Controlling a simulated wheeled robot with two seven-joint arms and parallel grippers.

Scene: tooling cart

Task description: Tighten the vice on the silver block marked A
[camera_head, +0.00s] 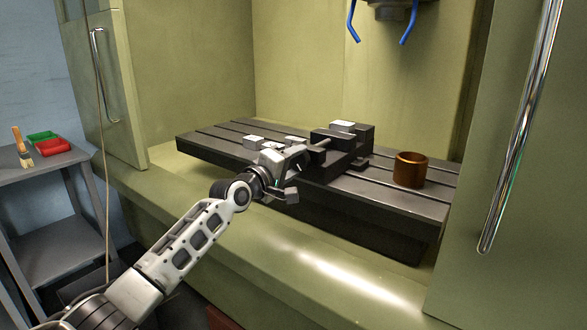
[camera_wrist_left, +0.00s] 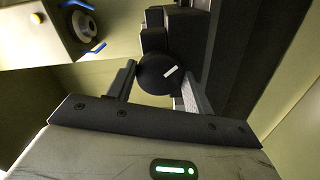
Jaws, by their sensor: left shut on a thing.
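The dark vice (camera_head: 345,143) sits on the slotted machine table (camera_head: 215,140). A silver block (camera_head: 342,126) shows at the vice's jaws; I cannot read any mark on it. My left gripper (camera_head: 288,165) is at the near left end of the vice. In the left wrist view, its two fingers are shut on the vice's round black knob (camera_wrist_left: 158,75), one on each side. The knob has a white line on its face, tilted up to the right. My right gripper is not in view.
Another silver block (camera_head: 253,142) lies on the table left of my gripper. A copper-brown cup (camera_head: 410,170) stands on the right part of the table. Blue nozzles (camera_head: 408,22) hang above. Open doors with handles (camera_head: 520,130) flank the opening. A side cart (camera_head: 60,165) holds a brush and trays.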

